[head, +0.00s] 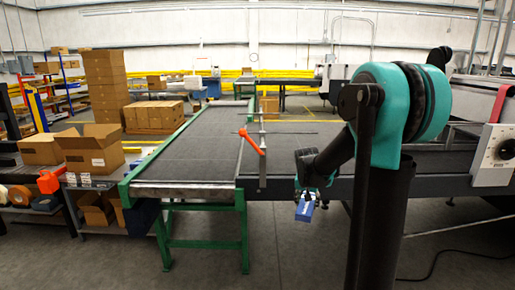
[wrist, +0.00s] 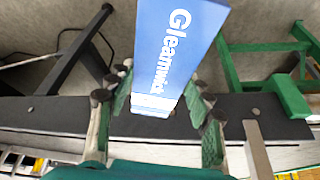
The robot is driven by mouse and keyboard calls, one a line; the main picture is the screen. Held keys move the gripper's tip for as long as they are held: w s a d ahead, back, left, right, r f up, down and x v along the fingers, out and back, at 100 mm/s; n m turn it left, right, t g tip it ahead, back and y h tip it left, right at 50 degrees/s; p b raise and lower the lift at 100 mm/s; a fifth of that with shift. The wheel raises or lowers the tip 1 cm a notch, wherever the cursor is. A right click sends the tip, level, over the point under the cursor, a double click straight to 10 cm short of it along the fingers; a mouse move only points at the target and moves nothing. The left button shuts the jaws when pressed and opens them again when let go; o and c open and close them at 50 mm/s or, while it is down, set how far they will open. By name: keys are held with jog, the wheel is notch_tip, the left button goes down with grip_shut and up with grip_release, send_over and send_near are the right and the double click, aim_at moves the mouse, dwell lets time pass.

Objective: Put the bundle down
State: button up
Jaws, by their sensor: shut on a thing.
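The bundle (wrist: 178,50) is a blue carton block with white "Gleamwid…" lettering. In the wrist view it stands out from between the fingers of my gripper (wrist: 158,105), which is shut on it. In the head view the bundle (head: 305,208) hangs below my gripper (head: 307,192), in front of the dark side rail of the conveyor and below its belt level. Nothing shows under the bundle but the floor. Part of the bundle is hidden by the fingers.
A dark conveyor belt (head: 195,155) on a green frame (head: 205,207) lies to the left. An orange-handled clamp (head: 252,141) stands at its right edge. An open carton (head: 90,150) sits on a bench at far left. Grey floor (head: 290,255) is clear in front.

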jog(key=f+n, duration=0.1)
jog(key=f+n+y, duration=0.1)
jog(key=f, duration=0.1)
jog(key=f+n, duration=0.1)
jog(key=n, duration=0.1)
jog(key=shift+a+f+y, duration=0.2)
jog(key=shift+a+y, duration=0.1)
jog(key=shift+a, duration=0.1)
jog(key=s+f, duration=0.3)
jog(key=f, duration=0.9)
jog(key=shift+f, duration=0.25)
